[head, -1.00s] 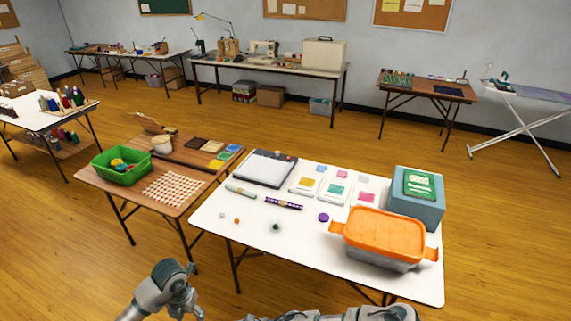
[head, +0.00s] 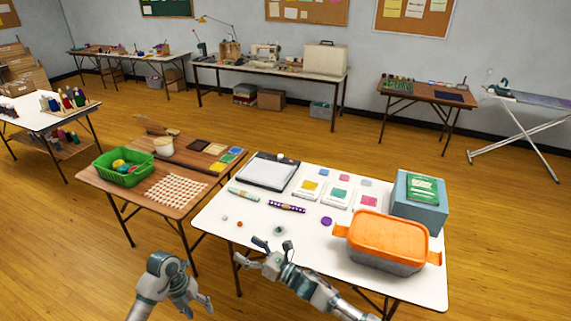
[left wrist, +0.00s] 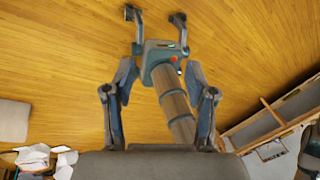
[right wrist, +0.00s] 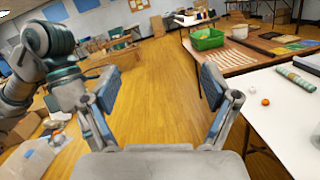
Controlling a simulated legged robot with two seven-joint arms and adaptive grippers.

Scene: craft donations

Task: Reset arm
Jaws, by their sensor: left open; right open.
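My left gripper (head: 200,304) hangs low in front of the tables in the head view, left of the white table. My right gripper (head: 262,252) is over the front left edge of the white table (head: 232,260) in the head view. In the right wrist view its fingers (right wrist: 160,95) are wide apart and empty. Part of my other arm shows at the left of that view.
On the white table are an orange-lidded bin (head: 388,238), a blue box (head: 420,205), a purple-dotted roll (head: 287,207) and small round items. A green basket (head: 124,172) stands on the brown table (head: 190,205).

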